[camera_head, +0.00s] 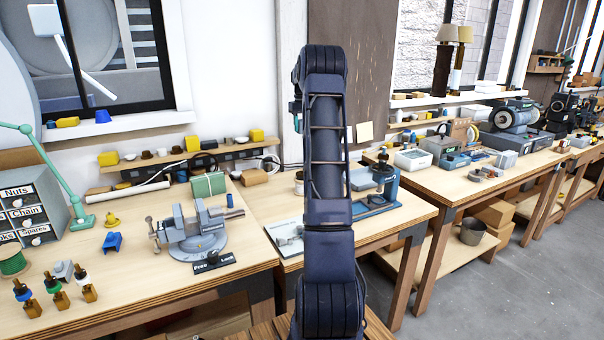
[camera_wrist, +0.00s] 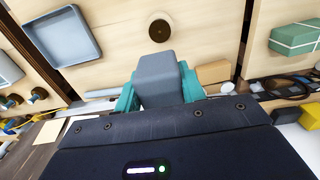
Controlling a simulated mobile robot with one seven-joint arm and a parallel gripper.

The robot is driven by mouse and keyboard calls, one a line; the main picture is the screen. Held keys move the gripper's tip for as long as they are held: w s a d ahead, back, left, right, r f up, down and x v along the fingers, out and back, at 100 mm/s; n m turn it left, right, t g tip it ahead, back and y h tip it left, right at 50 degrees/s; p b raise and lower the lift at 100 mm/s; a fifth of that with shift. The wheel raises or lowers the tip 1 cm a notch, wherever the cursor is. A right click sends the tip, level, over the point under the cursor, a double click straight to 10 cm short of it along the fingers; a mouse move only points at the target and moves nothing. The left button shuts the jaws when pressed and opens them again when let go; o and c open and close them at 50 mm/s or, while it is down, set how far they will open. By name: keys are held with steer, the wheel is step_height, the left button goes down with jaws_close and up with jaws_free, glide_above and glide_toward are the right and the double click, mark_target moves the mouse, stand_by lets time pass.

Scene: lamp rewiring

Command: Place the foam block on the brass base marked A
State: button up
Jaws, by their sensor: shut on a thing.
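In the wrist view my gripper (camera_wrist: 160,84) has its teal fingers shut on a grey block (camera_wrist: 158,68), which I take to be the foam block. The block is held above the wooden bench top. In the head view my raised arm hides most of my gripper, and the block cannot be seen there.
In the wrist view a blue-grey tray (camera_wrist: 84,47) lies at upper left, a green box (camera_wrist: 295,38) at upper right and a cardboard box (camera_wrist: 213,72) right of the block. In the head view a vise (camera_head: 195,232) stands on the left bench, with a drill press (camera_head: 380,185) behind my arm.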

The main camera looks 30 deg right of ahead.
step_height(320, 180, down, 20)
steer(key=shift+r, duration=0.15)
stand_by(0.5)
steer(key=o, duration=0.9)
steer(key=shift+o, duration=0.2)
